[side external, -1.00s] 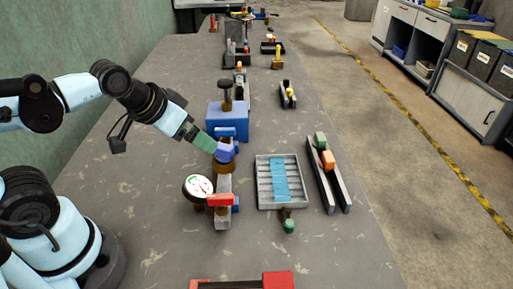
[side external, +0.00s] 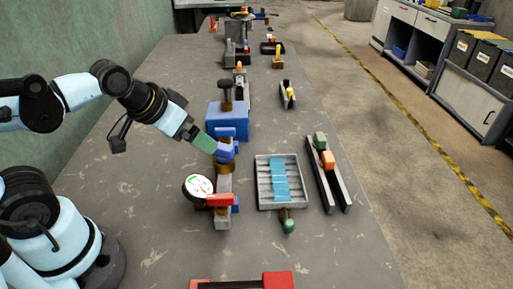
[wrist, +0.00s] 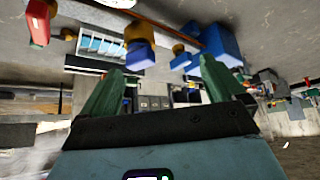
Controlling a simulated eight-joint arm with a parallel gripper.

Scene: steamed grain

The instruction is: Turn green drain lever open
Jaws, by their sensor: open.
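The green drain lever (side external: 289,225) is a small rounded green knob on a dark stub at the near edge of the grey slotted tray (side external: 262,203). A light blue strip lies across the tray. My gripper (side external: 214,147) is well up and left of the lever, beside a blue knob (side external: 226,151) on a brown collar. In the wrist view, its two green fingers (wrist: 161,66) are spread apart with nothing held between them. The blue knob (wrist: 140,57) shows beyond the fingers; contact cannot be told.
A round gauge (side external: 199,187) and a red lever (side external: 220,199) stand left of the tray. A blue box (side external: 228,122) stands behind the blue knob. Dark rails (side external: 322,180) with green and orange blocks lie right. Bare table lies in front of the lever.

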